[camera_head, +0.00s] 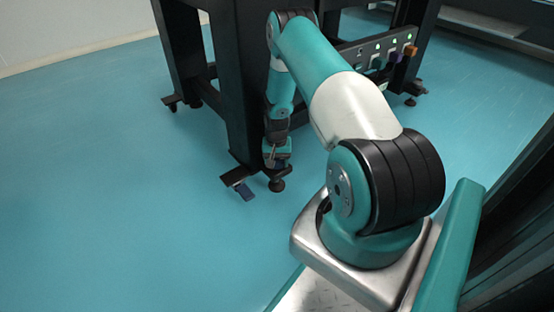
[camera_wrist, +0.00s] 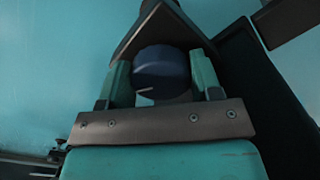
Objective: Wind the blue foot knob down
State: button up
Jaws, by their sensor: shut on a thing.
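The blue foot knob (camera_wrist: 162,70) is a dark blue round knob with a short white line on its face, low on the left side. In the wrist view it sits between the two teal fingers of my gripper (camera_wrist: 162,76), which is shut on it. A dark bracket (camera_wrist: 150,28) stands just beyond the knob. In the head view my gripper (camera_head: 277,163) is low beside the dark table leg (camera_head: 240,100), just above a round black foot (camera_head: 277,185). The knob is mostly hidden there by the gripper.
A panel (camera_head: 380,50) with green lights and coloured knobs is on the table's side, behind my arm. The teal floor to the left is clear.

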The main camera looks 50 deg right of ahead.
aim_at(277, 160)
jog(key=o, duration=0.9)
notch_tip(277, 160, up, 17)
jog(key=p, duration=0.8)
jog(key=shift+r+p, duration=0.2)
jog(key=shift+p, duration=0.2)
